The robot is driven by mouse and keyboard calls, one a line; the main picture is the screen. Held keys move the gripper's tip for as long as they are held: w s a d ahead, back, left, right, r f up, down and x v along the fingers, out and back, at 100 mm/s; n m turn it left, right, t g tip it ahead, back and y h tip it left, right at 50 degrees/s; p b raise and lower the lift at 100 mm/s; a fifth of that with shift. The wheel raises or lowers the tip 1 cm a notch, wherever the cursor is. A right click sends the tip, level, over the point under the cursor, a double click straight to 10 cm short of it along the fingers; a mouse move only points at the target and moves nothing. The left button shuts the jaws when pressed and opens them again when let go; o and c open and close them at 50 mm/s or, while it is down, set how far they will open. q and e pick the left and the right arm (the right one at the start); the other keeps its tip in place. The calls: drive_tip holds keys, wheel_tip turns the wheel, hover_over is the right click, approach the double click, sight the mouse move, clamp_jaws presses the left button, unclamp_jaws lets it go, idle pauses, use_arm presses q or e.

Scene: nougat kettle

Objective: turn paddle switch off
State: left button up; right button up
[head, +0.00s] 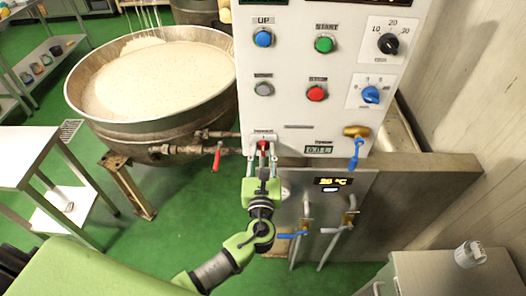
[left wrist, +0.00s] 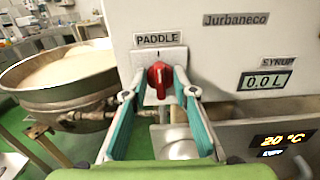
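The paddle switch is a red knob (left wrist: 159,78) under a PADDLE label on the white control panel. Its grip looks roughly upright in the left wrist view, perhaps slightly tilted. In the head view the red knob (head: 263,144) is low on the panel's left side. My left gripper (head: 262,157) is right in front of it. In the left wrist view my left gripper (left wrist: 159,94) is open, with one finger on each side of the knob and visible gaps between. Whether the tips reach past the knob's front is hard to tell. My right gripper is out of view.
A large kettle (head: 88,118) of pale mix stands left of the panel. A red-handled valve (head: 216,157) is close left of my gripper. A blue-handled tap (head: 355,155) is to the right. Blue-handled pipes (head: 338,229) are below right. A steel table (head: 22,155) is far left.

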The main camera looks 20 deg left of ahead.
use_arm(q)
clamp_jaws()
drive_tip(key=n+b, duration=0.2)
drive_tip(key=shift+f+n, duration=0.2)
drive_tip(key=shift+n, duration=0.1)
drive_tip(key=n+b, duration=0.4)
drive_tip(key=n, duration=0.1)
drive_tip(key=shift+a+f+b, duration=0.1)
drive_tip(key=shift+a+b, duration=0.05)
drive_tip(key=shift+b, duration=0.15)
drive_tip(key=shift+s+a+n+b, duration=0.1)
drive_tip(key=shift+n+b, duration=3.45)
drive_tip(key=shift+n, duration=1.65)
unclamp_jaws()
